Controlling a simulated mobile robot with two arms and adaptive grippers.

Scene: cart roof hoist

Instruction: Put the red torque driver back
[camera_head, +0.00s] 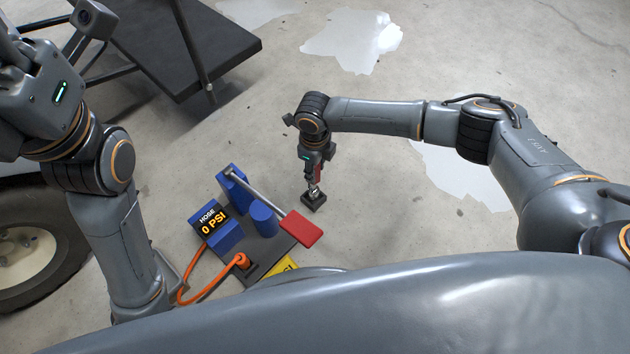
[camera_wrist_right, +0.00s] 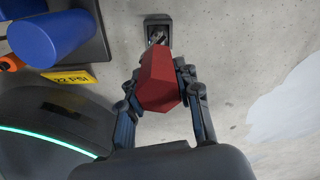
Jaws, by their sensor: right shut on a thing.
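The red torque driver (camera_wrist_right: 162,80) is between the fingers of my right gripper (camera_wrist_right: 162,98), which is shut on its red body. In the head view the driver (camera_head: 317,174) hangs from my right gripper (camera_head: 316,168), with its metal shank pointing down. The shank end meets a small black square holder (camera_head: 313,201) on the floor; the holder also shows at the top of the right wrist view (camera_wrist_right: 158,20). I cannot tell how deep the tip sits in it. My left arm is at the left, but its fingers do not show.
A blue pump unit (camera_head: 262,222) with a red-handled lever (camera_head: 302,229), a "HOSE 0 PSI" display (camera_head: 212,218) and an orange hose (camera_head: 217,283) stands left of the holder. A dark cart platform (camera_head: 180,50) is at the upper left. The floor right of the holder is clear.

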